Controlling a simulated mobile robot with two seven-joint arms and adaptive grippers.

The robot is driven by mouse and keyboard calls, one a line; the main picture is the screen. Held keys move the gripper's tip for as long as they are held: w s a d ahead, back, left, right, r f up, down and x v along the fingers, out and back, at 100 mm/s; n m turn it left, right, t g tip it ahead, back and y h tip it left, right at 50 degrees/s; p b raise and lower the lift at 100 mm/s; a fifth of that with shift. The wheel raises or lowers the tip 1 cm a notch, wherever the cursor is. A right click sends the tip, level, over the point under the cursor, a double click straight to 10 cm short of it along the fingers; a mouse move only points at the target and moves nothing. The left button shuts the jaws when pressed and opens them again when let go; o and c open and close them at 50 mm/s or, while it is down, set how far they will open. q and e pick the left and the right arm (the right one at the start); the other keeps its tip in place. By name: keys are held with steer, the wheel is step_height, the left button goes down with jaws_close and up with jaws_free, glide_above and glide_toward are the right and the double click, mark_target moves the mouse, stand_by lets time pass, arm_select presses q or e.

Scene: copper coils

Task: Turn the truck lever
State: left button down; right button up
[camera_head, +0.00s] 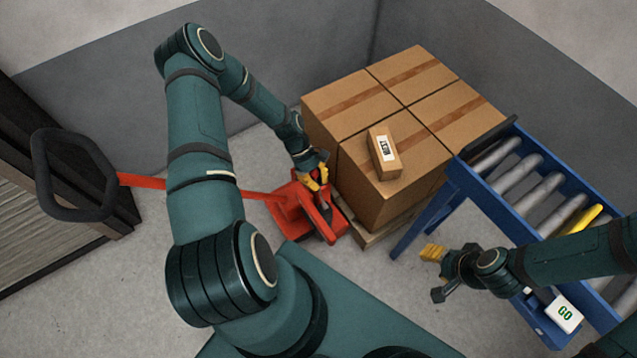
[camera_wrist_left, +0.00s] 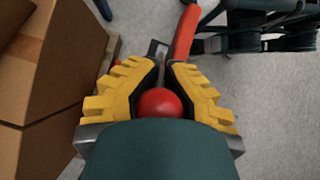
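The red pallet truck (camera_head: 296,207) stands low on the floor, its forks hidden by the boxes. Its red bar runs left to a black loop handle (camera_head: 75,178), partly hidden behind my left arm. The lever's round red knob (camera_wrist_left: 160,103) sits between the yellow fingers of my left gripper (camera_wrist_left: 162,72) in the left wrist view. Both fingers appear to press its sides. In the head view my left gripper (camera_head: 313,179) is at the truck, and the knob is hard to make out there. My right gripper (camera_head: 437,274) is open and empty near the conveyor.
Cardboard boxes (camera_head: 335,105) on a wooden pallet (camera_head: 366,236) stand right beside my left gripper, with a small labelled box (camera_head: 384,153) on top. A blue roller conveyor (camera_head: 478,197) and a white GO button (camera_head: 565,314) are at the right. Grey floor lies open at left.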

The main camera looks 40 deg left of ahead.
arm_select(q)
steer(key=shift+w+a, duration=0.15)
steer(key=c, duration=1.1)
jaws_free()
steer(key=v, duration=1.2)
steer(key=s+d+f+m+t+y, duration=0.15)
steer(key=d+m, duration=0.55)
steer(key=d, duration=0.9)
steer(key=s+d+r+m+t+y, duration=0.1)
steer(key=s+d+m+t+y, duration=0.1)
steer(key=s+d+m, duration=0.4)
steer(key=d+m, duration=0.1)
steer(key=d, duration=0.2)
steer(key=shift+s+d+r, duration=0.25)
steer(key=shift+s+r, duration=0.05)
steer(key=shift+r, duration=0.1)
